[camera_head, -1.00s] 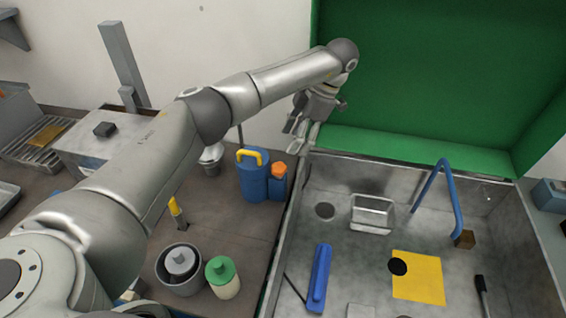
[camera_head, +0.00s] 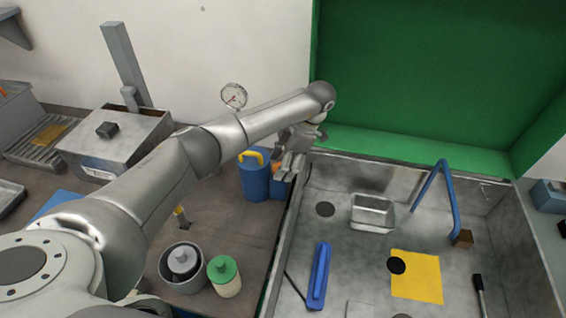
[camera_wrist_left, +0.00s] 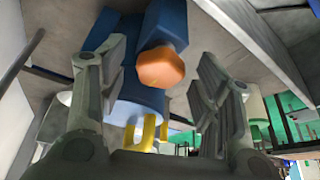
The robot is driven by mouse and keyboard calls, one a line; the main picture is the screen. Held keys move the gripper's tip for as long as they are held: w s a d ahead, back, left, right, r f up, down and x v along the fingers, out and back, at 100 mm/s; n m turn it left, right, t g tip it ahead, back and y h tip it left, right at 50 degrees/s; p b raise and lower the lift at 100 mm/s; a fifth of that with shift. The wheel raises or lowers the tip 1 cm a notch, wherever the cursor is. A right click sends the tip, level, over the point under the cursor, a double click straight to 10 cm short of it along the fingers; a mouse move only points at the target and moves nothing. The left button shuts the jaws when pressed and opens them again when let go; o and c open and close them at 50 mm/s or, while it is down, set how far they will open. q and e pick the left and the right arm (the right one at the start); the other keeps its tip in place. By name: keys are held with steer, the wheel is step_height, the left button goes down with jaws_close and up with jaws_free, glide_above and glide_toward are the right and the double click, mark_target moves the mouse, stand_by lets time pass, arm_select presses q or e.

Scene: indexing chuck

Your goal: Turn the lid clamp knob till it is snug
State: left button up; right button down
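An orange knob with flat sides (camera_wrist_left: 160,68) sits on the end of a blue block (camera_wrist_left: 165,22), beside a blue cylinder with a yellow handle. In the head view only a sliver of the knob shows, behind my left gripper (camera_head: 288,168); the blue cylinder (camera_head: 255,180) stands just left of it. My left gripper also shows in the left wrist view (camera_wrist_left: 158,60). Its two fingers are spread, one on each side of the knob, with gaps between. It is open and empty. My right gripper is in neither view.
A metal basin (camera_head: 335,175) with a green back panel (camera_head: 430,70) lies to the right. A grey pot (camera_head: 183,285) and a green-lidded jar (camera_head: 224,285) stand on the brown worktop (camera_head: 235,225) in front. A metal box (camera_head: 130,140) is at the left.

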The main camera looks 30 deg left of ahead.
arm_select(q)
steer(key=c, duration=1)
steer(key=shift+o, duration=0.2)
steer(key=shift+m, duration=0.3)
steer(key=m+b, duration=0.1)
steer(key=m, duration=0.1)
steer(key=m+t+b, duration=0.1)
steer(key=m, duration=0.1)
steer(key=shift+s+f+t+y+b, duration=0.1)
steer(key=shift+s+t+y+b, duration=0.1)
steer(key=shift+t+y+b, duration=0.15)
steer(key=shift+s+d+m+t+b, duration=0.15)
steer(key=shift+m+t+b, duration=0.45)
steer(key=shift+m, duration=0.9)
steer(key=o, duration=1)
steer(key=shift+o, duration=0.2)
